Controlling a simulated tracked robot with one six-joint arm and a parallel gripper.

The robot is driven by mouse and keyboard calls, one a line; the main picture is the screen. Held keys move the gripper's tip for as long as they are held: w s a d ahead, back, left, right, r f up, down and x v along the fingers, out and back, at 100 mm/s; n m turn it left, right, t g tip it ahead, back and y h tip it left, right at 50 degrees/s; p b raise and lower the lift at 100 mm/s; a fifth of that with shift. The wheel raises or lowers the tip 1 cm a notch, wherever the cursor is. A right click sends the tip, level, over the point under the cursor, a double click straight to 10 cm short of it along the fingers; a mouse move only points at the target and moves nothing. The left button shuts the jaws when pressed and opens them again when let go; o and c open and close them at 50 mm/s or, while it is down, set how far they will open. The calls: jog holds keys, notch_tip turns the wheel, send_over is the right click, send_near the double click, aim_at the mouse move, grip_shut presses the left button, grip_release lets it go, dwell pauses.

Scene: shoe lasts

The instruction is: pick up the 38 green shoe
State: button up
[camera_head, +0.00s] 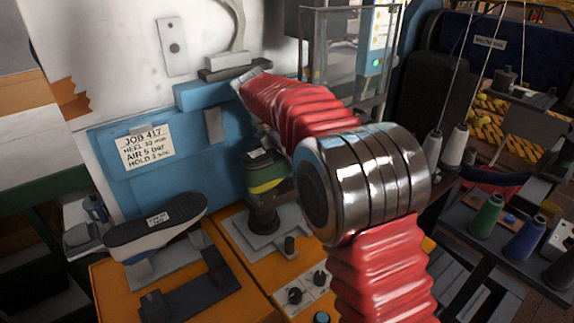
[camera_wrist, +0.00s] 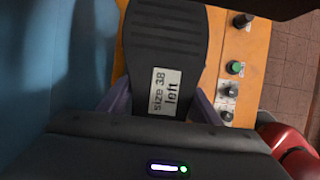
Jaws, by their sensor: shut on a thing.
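The green shoe (camera_head: 266,178) shows in the head view behind my arm, with a green and yellow side and a dark sole on top. It is at a dark post (camera_head: 264,218) on the orange machine; I cannot tell whether it still touches it. In the wrist view the dark sole (camera_wrist: 165,45) bears a label reading "size 38 left" (camera_wrist: 167,92). My gripper (camera_wrist: 161,104) is shut on this shoe, one finger on each side. In the head view my arm hides the gripper and part of the shoe.
Another upturned shoe (camera_head: 157,222), dark-soled with a pale and blue side, lies on a stand at the left. A blue panel with a job card (camera_head: 148,146) stands behind. Knobs (camera_head: 308,287) sit on the orange bench (camera_head: 120,290). Thread cones (camera_head: 487,215) stand at the right.

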notch_tip(320, 180, up, 2)
jog(key=shift+r, duration=0.25)
jog(key=s+a, duration=1)
jog(key=a, duration=0.5)
